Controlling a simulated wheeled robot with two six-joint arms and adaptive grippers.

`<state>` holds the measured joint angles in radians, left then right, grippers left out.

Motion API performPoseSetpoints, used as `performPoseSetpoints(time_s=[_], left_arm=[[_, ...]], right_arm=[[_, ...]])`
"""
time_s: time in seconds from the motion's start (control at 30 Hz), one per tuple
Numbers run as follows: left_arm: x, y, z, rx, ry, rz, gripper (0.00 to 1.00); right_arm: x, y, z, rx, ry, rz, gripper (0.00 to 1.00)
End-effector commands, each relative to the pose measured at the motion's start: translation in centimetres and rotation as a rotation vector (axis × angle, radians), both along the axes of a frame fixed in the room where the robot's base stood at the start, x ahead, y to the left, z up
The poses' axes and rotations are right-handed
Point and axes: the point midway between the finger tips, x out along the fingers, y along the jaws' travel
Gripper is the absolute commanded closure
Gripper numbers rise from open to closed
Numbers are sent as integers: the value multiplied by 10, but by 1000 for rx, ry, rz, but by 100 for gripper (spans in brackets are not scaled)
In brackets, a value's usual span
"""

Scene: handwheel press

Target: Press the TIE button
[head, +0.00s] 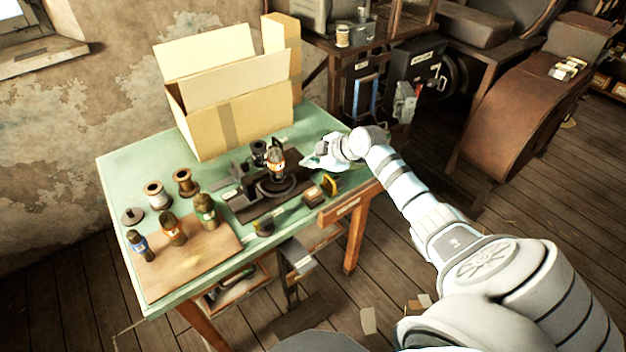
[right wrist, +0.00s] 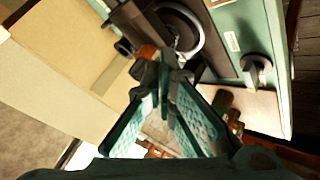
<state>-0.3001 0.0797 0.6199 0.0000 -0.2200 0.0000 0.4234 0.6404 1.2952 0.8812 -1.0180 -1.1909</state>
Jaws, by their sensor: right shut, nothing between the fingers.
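My right gripper (head: 308,162) is shut and empty, above the right part of the green table, just right of the dark press (head: 272,188). A small bottle with an orange label (head: 276,162) stands upright at the press's round plate. In the right wrist view my gripper's fingertips (right wrist: 166,62) are together, and the press's ring (right wrist: 190,40) shows just beyond them. A round knob (right wrist: 257,70) sits near a small white label (right wrist: 232,42); its lettering is too small to read. I cannot tell which part is the TIE button. My left gripper is not in view.
A large open cardboard box (head: 236,112) stands at the back of the table (head: 120,172). Several bottles stand on a wooden board (head: 190,262) at the left, with spools (head: 157,195) behind. Small blocks (head: 313,195) lie by the front right edge.

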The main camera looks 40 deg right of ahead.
Motion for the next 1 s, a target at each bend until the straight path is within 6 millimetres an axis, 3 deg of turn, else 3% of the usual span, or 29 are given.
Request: performPoseSetpoints(time_s=[0.37, 0.8, 1.0], left_arm=[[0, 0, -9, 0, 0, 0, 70], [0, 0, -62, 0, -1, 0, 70], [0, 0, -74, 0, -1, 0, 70]], right_arm=[[0, 0, -13, 1, 2, -1, 100], [-1, 0, -77, 1, 2, -3, 100], [0, 0, -91, 1, 1, -2, 100]])
